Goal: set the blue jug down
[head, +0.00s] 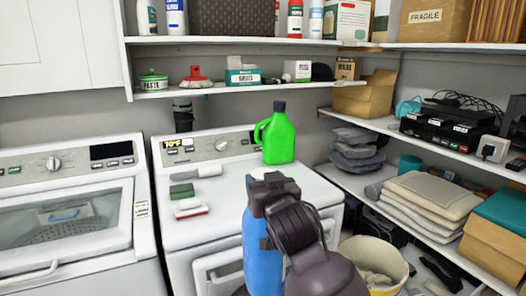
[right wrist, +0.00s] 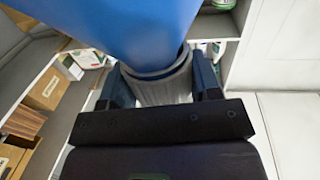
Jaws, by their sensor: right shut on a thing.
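The blue jug (head: 257,252) shows in the head view in front of the right white machine, partly hidden behind my right arm. My right gripper (head: 267,190) is at the jug's upper end. In the right wrist view, the blue body (right wrist: 150,25) fills the top. My right gripper (right wrist: 160,85) has its two dark fingers on either side of the jug's grey ribbed end (right wrist: 165,88) and is shut on it. I cannot tell whether the jug's bottom touches anything. My left gripper is not in view.
The right machine's top (head: 225,205) holds a green jug (head: 278,138) at the back and brushes (head: 190,208) at the left; its middle is clear. A bucket (head: 375,262) stands at its right. Shelves (head: 420,138) line the right wall, and another white machine (head: 70,200) stands left.

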